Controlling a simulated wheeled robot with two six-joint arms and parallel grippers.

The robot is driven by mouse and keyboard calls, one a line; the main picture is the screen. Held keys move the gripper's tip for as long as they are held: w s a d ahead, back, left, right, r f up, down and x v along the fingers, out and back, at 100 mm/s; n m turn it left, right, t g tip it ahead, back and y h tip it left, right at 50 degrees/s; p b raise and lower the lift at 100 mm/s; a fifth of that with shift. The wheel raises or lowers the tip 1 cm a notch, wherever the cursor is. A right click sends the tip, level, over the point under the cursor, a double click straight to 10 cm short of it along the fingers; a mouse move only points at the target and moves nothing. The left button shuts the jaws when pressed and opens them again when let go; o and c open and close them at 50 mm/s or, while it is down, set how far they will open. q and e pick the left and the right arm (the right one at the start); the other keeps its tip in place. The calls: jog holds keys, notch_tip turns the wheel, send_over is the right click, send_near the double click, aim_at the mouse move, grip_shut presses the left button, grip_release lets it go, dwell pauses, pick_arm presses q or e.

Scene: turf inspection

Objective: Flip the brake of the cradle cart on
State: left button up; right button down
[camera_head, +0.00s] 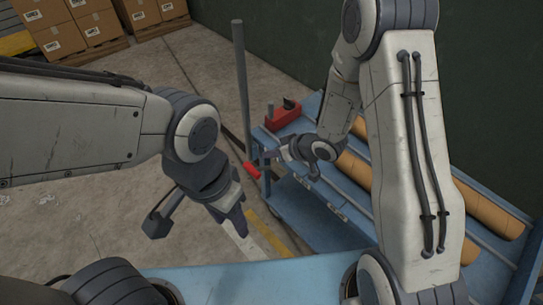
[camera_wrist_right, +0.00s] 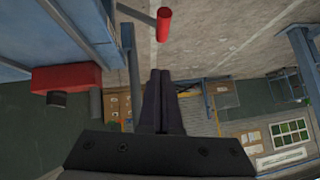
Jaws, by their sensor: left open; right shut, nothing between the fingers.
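The cradle cart (camera_head: 335,212) is blue and holds brown rolls (camera_head: 485,207) on the right in the head view. A red-ended lever (camera_head: 251,170), likely the brake, sticks out at the cart's near left corner. Its red grip also shows at the top of the right wrist view (camera_wrist_right: 163,24). My right gripper (camera_head: 266,156) is shut and empty, close beside the lever; its shut fingers (camera_wrist_right: 160,75) point toward the red grip, with a visible gap in the picture. I cannot tell the true distance. My left gripper (camera_head: 238,222) is open and empty above the floor.
A red box (camera_head: 283,115) with a dark knob sits on the cart's far end; it also shows in the right wrist view (camera_wrist_right: 67,77). A grey upright post (camera_head: 241,80) stands beside the cart. Cardboard boxes (camera_head: 85,25) are stacked at the back left. Concrete floor between is clear.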

aim_at(251, 166)
jog(key=w+a+f, duration=0.1)
jog(key=f, duration=0.1)
jog(key=w+a+f+b, duration=0.1)
jog(key=f, duration=0.2)
jog(key=w+a+f, duration=0.1)
jog(key=a+f, duration=0.1)
jog(key=shift+f, duration=0.4)
jog(key=shift+a+f+b, duration=0.1)
jog(key=shift+f+b, duration=0.2)
jog(key=shift+f, duration=0.15)
